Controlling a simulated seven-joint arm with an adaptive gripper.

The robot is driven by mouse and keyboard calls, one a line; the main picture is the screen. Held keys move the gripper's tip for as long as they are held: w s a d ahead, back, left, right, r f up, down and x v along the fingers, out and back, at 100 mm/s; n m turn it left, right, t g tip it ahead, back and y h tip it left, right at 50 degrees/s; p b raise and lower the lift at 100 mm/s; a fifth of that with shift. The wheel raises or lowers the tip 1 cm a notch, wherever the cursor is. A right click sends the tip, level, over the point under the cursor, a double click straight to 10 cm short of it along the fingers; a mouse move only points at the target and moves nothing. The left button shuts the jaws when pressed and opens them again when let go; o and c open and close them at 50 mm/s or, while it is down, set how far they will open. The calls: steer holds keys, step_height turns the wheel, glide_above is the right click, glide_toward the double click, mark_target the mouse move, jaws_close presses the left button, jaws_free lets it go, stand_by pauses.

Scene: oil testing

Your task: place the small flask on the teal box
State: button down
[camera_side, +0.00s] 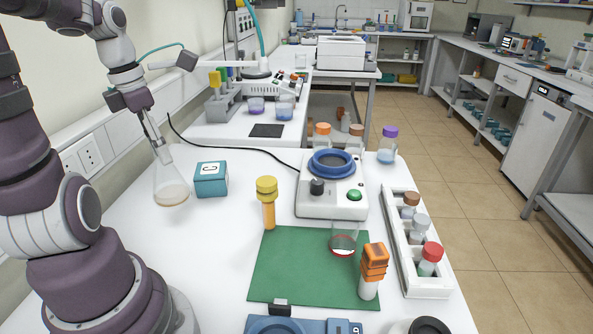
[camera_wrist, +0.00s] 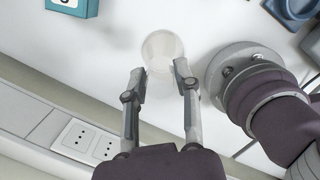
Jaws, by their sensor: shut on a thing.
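The small flask (camera_side: 171,188) is a clear conical glass with a little pale amber liquid at its base. My gripper (camera_side: 161,150) is shut on its neck from above. The flask leans slightly in the side view, and I cannot tell whether its base touches the table. In the wrist view the flask (camera_wrist: 161,47) shows faintly between and beyond the fingertips of my gripper (camera_wrist: 160,72). The teal box (camera_side: 211,180) sits on the white table just right of the flask, with nothing on its top. It also shows, cut off, at the top left of the wrist view (camera_wrist: 77,7).
A yellow-capped tube (camera_side: 267,205) stands right of the teal box, near a green mat (camera_side: 290,268). A black cable (camera_side: 235,148) runs behind the box to a white device with a blue ring (camera_side: 332,195). A wall with sockets (camera_side: 82,158) is close on the left.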

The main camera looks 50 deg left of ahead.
steer(key=w+a+f, duration=0.5)
steer(key=w+a, duration=0.5)
steer(key=a, duration=0.1)
steer(key=shift+a, duration=0.15)
steer(key=shift+w+f, duration=0.1)
steer(key=c, duration=0.8)
jaws_free()
